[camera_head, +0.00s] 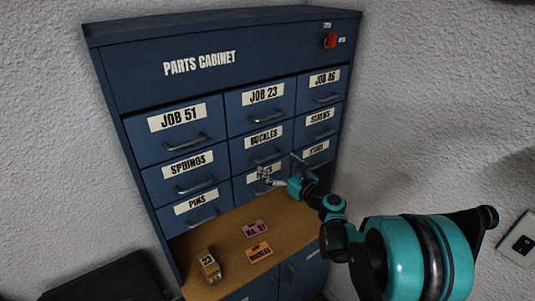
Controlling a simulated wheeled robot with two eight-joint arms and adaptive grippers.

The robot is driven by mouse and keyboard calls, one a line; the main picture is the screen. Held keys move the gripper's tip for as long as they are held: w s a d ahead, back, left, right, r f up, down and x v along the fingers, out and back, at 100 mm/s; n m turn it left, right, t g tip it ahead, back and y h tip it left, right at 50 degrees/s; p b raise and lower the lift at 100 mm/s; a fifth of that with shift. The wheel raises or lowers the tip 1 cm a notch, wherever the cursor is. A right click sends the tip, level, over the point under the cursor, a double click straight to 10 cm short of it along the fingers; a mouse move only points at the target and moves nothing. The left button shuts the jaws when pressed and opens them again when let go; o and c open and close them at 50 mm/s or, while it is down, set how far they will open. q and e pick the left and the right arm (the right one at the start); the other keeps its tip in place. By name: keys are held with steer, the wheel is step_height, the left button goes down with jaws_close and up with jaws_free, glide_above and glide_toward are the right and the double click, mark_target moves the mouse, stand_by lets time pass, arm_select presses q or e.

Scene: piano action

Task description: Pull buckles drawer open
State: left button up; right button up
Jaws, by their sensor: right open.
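The buckles drawer (242,158) is the middle drawer of the middle row, with a white BUCKLES label and a curved metal bar handle (267,158). It sits flush with the drawers around it, so it looks shut. My right gripper (279,169) is open and empty, just below and slightly right of that handle, in front of the lower middle drawer, whose label it partly covers. I cannot tell how far the fingers are from the drawer front; they do not hold the handle. My left gripper is not in view.
The blue parts cabinet (140,66) has several other labelled drawers, all looking shut. A red knob (330,40) is at its top right. On the wooden shelf (205,238) lie a pink card (255,229), an orange BUCKLES card (260,252) and a small block marked 23 (209,267).

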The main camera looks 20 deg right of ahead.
mark_target(270, 157)
steer(key=x, duration=0.4)
steer(key=shift+d+f, duration=0.1)
steer(key=shift+d, duration=0.15)
steer(key=shift+w+a, duration=0.15)
steer(key=c, duration=1.3)
steer(key=b+v, duration=0.1)
steer(key=v, duration=1.8)
steer(key=shift+c, duration=0.2)
